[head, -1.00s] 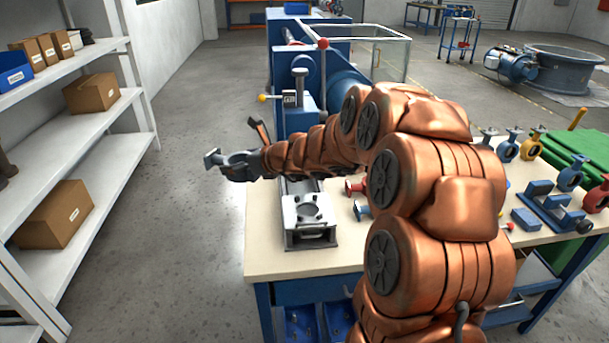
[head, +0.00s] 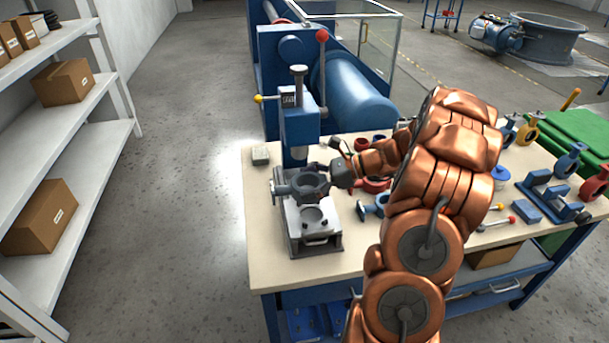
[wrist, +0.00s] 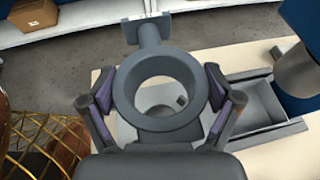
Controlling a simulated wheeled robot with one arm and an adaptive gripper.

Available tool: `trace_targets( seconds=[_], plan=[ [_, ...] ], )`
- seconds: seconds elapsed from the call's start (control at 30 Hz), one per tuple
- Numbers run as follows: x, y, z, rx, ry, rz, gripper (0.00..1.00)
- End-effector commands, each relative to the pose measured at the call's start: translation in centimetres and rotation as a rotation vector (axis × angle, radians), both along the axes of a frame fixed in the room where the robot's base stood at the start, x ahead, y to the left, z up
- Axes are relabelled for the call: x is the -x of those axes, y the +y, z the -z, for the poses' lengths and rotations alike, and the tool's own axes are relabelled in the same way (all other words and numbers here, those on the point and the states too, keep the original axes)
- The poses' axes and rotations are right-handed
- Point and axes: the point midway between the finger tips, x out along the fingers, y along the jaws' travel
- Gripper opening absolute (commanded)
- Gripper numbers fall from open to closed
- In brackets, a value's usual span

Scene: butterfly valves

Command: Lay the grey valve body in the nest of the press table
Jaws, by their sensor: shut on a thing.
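The grey valve body (head: 298,190) is a dark ring with a short flanged neck that points left in the head view. In the wrist view the ring (wrist: 165,130) lies flat to the camera, its neck pointing away. My gripper (wrist: 165,95) is shut on the ring from both sides with purple-lined fingers. In the head view my gripper (head: 318,178) reaches in from the right. The press table (head: 318,245) is a pale grey block on a slide. The body is over its rear part, and part of the nest is hidden. The gap below is hard to judge.
The blue press head (head: 299,122) stands close behind the held body, with a red-knobbed lever (head: 322,70). Blue and red parts crowd the bench to the right. The bench's front left is clear.

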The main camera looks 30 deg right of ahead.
Motion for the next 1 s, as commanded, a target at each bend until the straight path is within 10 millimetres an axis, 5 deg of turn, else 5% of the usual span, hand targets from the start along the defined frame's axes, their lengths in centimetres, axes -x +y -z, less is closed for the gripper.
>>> trace_targets(
  seconds=[0.2, 1.0],
  plan=[
    [1.3, -0.8, 0.6, 0.001, -0.003, -0.010, 0.26],
    [1.2, -0.7, 4.9, 0.000, 0.000, -0.010, 0.26]
  ],
)
